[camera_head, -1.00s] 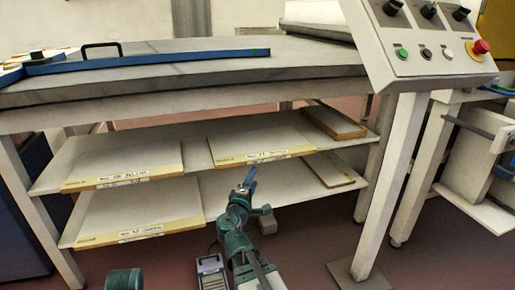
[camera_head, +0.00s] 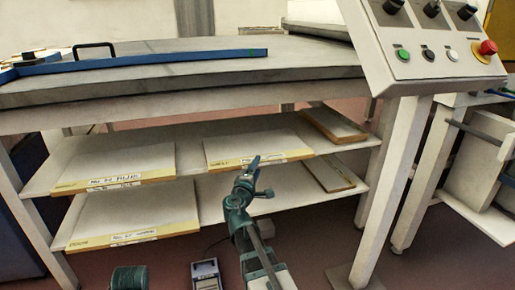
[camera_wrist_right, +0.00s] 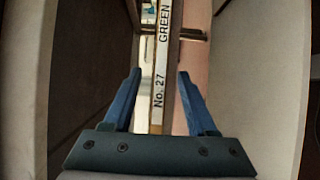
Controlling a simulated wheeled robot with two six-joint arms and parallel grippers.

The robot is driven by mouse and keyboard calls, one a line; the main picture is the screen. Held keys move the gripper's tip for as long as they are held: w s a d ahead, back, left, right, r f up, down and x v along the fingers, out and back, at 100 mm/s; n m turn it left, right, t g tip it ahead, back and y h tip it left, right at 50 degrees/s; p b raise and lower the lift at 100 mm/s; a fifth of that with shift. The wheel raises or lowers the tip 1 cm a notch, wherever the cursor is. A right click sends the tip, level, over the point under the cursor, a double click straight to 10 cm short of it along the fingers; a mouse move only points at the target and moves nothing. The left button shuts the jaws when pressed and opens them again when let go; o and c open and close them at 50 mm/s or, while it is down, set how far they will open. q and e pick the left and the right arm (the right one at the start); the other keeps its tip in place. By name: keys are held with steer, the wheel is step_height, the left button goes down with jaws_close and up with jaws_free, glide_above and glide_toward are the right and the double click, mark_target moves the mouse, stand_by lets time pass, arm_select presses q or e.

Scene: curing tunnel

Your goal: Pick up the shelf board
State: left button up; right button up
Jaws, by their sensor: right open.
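Flat boards with wooden front edges and white labels lie on the two shelves under the table. My left gripper is not in view.
The upper shelf (camera_head: 190,165) also holds a left board (camera_head: 120,162) and a narrow right board (camera_head: 334,124). The lower shelf holds a left board (camera_head: 135,212) and a small right board (camera_head: 329,174). A control box (camera_head: 420,45) and a table leg (camera_head: 388,180) stand right.

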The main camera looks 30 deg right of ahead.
steer(key=x, duration=0.3)
steer(key=shift+s+a, duration=0.1)
jaws_close()
stand_by(1.3)
